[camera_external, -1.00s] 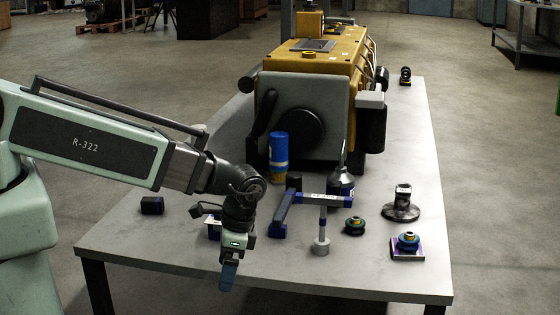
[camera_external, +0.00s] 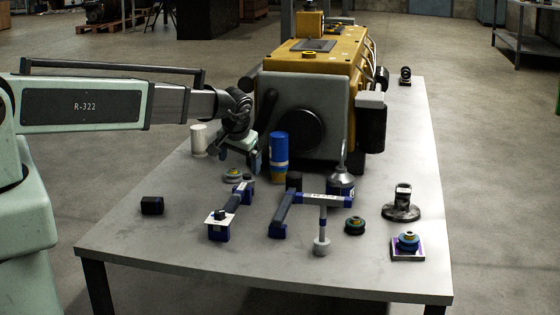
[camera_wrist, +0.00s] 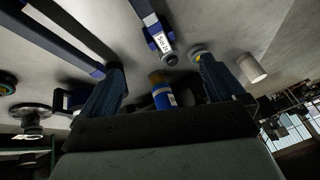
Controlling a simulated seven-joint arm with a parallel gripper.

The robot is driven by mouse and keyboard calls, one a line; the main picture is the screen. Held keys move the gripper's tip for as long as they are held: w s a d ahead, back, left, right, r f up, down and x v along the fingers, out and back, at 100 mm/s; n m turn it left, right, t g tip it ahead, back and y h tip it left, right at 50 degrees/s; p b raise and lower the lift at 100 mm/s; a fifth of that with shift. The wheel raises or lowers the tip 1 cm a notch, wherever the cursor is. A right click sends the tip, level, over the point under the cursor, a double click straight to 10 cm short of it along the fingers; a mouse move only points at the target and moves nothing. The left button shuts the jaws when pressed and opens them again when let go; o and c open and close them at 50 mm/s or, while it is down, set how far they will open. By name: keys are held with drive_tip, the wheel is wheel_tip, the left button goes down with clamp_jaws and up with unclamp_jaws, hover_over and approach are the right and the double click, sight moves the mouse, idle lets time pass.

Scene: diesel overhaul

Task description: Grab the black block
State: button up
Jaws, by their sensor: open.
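The black block (camera_external: 152,205) is a small dark piece lying on the left part of the table, apart from the other parts. I cannot make it out in the wrist view. My gripper (camera_external: 239,158) is raised over the table beside the blue canister, up and to the right of the block. In the wrist view my gripper (camera_wrist: 160,66) is open, with its two blue fingers wide apart. Nothing is held between them. The blue canister (camera_wrist: 163,94) shows beyond the gap, partly hidden by the gripper body.
The blue canister (camera_external: 279,153) and a white cylinder (camera_external: 199,141) stand near my gripper. Blue clamps (camera_external: 228,212) (camera_external: 312,200) lie mid-table. The yellow and grey engine (camera_external: 310,110) fills the back. The table (camera_external: 180,240) is bare around the block.

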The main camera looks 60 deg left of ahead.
drive_tip(key=s+a+n+g+h, duration=0.2)
drive_tip(key=s+a+n, duration=0.1)
drive_tip(key=s+a, duration=0.7)
drive_tip(key=n+g+h, duration=0.1)
drive_tip(key=n+h, duration=0.1)
drive_tip(key=h, duration=0.1)
hover_over(152, 199)
drive_tip(key=shift+f, duration=6.45)
drive_tip(key=c, duration=1.1)
drive_tip(key=shift+r, duration=0.15)
